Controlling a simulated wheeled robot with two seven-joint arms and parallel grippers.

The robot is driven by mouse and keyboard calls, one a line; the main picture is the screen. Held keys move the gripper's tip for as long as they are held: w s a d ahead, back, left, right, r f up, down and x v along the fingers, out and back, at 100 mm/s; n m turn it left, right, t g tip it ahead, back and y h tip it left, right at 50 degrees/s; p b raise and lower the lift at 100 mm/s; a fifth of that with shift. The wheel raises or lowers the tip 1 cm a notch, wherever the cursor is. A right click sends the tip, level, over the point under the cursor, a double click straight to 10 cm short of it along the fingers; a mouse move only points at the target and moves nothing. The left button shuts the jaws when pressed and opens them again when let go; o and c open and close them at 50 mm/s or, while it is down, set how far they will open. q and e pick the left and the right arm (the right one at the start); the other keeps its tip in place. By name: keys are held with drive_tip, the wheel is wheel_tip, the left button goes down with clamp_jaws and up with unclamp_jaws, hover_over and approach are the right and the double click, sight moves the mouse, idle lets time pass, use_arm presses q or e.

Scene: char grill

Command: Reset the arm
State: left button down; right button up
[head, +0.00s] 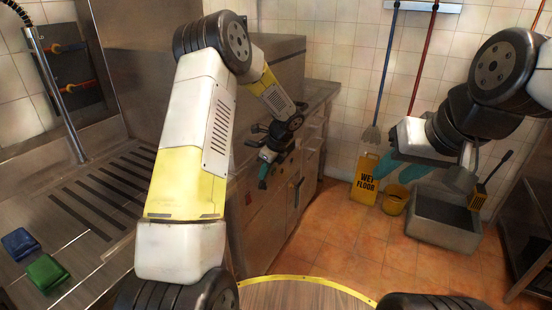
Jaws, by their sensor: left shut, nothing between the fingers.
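My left arm rises through the middle of the head view and bends down to my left gripper (264,178). The gripper has dark jaws with teal tips, hangs in front of the steel counter fronts, and is shut and empty. My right arm comes in from the upper right. My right gripper (418,172), with teal fingers, hangs at the right in front of the tiled wall and grey sink. Its fingers partly overlap the background, so its opening is unclear.
A steel grill counter with dark slots (105,190) lies at the left, with a blue sponge (20,244) and a green sponge (47,272). A yellow wet floor sign (364,180), a yellow bucket (395,200) and a grey floor sink (440,222) stand at the back right. Tiled floor between is clear.

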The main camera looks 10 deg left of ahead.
use_arm(q)
drive_tip(key=s+a+r+n+t+h, duration=0.1)
drive_tip(key=s+r+n, duration=0.5)
drive_tip(key=r, duration=0.4)
drive_tip(key=s+r+n+t+h, duration=0.1)
drive_tip(key=s+r+n, duration=0.3)
drive_tip(key=s+r, duration=0.5)
drive_tip(key=s+d+r+n+t+h, duration=0.1)
drive_tip(key=s+r+n+h, duration=0.1)
drive_tip(key=s+n, duration=0.3)
drive_tip(key=s+d+r+n+t+h, duration=0.1)
drive_tip(key=s+r+n, duration=0.4)
drive_tip(key=s, duration=0.7)
drive_tip(key=shift+s+d+n+t+h, duration=0.25)
drive_tip(key=shift+d+n+t+h, duration=0.15)
drive_tip(key=shift+d+n+h, duration=0.15)
